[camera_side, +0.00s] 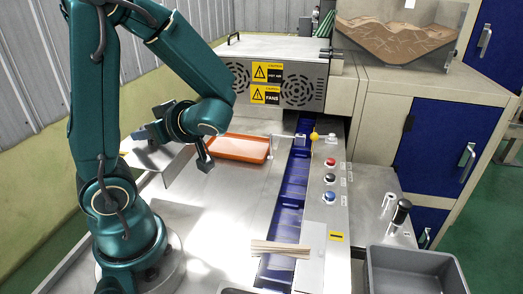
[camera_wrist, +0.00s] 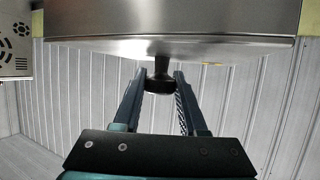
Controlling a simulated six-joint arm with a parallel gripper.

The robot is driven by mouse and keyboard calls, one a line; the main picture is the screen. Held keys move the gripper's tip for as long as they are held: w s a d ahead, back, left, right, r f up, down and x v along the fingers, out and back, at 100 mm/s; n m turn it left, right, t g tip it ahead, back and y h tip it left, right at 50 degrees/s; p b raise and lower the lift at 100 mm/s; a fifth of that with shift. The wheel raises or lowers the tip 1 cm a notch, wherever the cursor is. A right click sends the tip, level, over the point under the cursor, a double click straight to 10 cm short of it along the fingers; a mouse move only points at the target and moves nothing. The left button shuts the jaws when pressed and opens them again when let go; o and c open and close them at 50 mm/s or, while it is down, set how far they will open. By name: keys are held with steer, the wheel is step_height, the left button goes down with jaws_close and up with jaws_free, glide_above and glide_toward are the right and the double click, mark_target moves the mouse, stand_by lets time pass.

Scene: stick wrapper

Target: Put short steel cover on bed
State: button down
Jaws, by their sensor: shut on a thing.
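The steel cover (camera_wrist: 165,45) is a shiny sheet with a black knob (camera_wrist: 160,82). In the wrist view the cover fills the top, and my gripper (camera_wrist: 158,92) is shut on its knob. In the side view my gripper (camera_side: 143,134) is at the left, and a bright steel sheet (camera_side: 158,160), which looks like the cover, hangs tilted by it above the steel table. The bed is not clearly marked; a long blue channel (camera_side: 294,185) runs along the machine, well to the right of my gripper.
An orange tray (camera_side: 238,148) lies on the table between my gripper and the channel. Several wooden sticks (camera_side: 280,248) lie across the channel's near end. The heater box (camera_side: 280,80) stands over the far end. Buttons line the right side. A grey bin (camera_side: 410,265) stands front right.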

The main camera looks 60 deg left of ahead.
steer(key=shift+w+d+f, duration=0.8)
steer(key=shift+w+f, duration=0.9)
steer(key=shift+f, duration=0.1)
steer(key=shift+w+d+f, duration=0.8)
steer(key=shift+w+f, duration=0.85)
steer(key=shift+f, duration=0.1)
steer(key=shift+w+d+f, duration=0.8)
steer(key=shift+w+f, duration=0.9)
steer(key=shift+f, duration=0.1)
steer(key=shift+f, duration=0.1)
steer(key=shift+c, duration=2.3)
jaws_free()
